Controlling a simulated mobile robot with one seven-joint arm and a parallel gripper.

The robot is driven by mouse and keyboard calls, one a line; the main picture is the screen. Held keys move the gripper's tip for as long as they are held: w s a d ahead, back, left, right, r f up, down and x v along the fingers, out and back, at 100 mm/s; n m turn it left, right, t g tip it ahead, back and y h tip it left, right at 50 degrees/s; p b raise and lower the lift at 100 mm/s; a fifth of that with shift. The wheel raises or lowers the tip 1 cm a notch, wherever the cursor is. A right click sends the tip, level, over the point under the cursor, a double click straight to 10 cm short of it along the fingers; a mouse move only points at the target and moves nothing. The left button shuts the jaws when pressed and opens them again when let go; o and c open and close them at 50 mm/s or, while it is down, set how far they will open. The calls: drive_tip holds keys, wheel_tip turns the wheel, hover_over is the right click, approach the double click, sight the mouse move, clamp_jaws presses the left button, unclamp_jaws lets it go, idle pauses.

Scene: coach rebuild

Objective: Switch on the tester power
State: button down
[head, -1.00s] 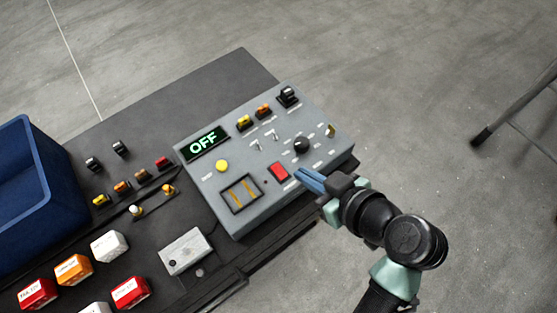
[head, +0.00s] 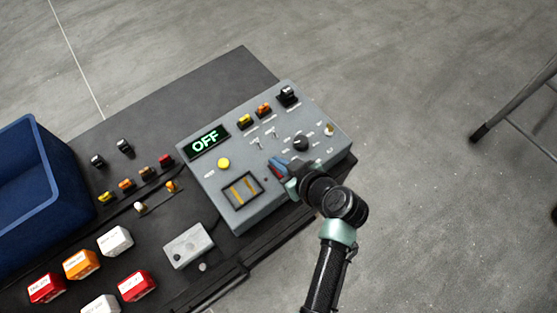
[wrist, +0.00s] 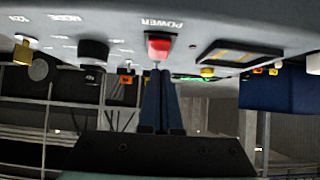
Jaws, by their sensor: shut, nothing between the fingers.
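The tester (head: 205,185) is a grey box on the dark bench, and its display (head: 209,142) reads OFF in green. The red power switch (wrist: 158,46) shows in the wrist view beside the upside-down label POWER. In the head view my gripper hides most of the switch. My gripper (head: 276,166) is shut and empty over the tester's panel at the switch. In the wrist view its blue fingertips (wrist: 158,72) point at the switch's lower edge; I cannot tell whether they touch it.
A black knob (head: 304,143), small toggles, a yellow button (head: 223,163) and a slotted socket (head: 243,190) share the panel. A blue bin (head: 75,205) stands at the left. Coloured blocks (head: 80,263) and a small grey box (head: 188,245) lie in front on the bench.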

drive_tip(key=shift+f, duration=0.45)
drive_tip(key=shift+w, duration=0.1)
drive_tip(key=shift+a+f+g+p, duration=0.1)
drive_tip(key=shift+g+p, duration=0.2)
drive_tip(key=shift+p, duration=0.05)
drive_tip(key=shift+w+f, duration=0.1)
drive_tip(key=shift+f, duration=0.1)
drive_tip(key=shift+s+d+f+h, duration=0.1)
drive_tip(key=shift+s+d+h, duration=0.2)
drive_tip(key=shift+s+d, duration=0.35)
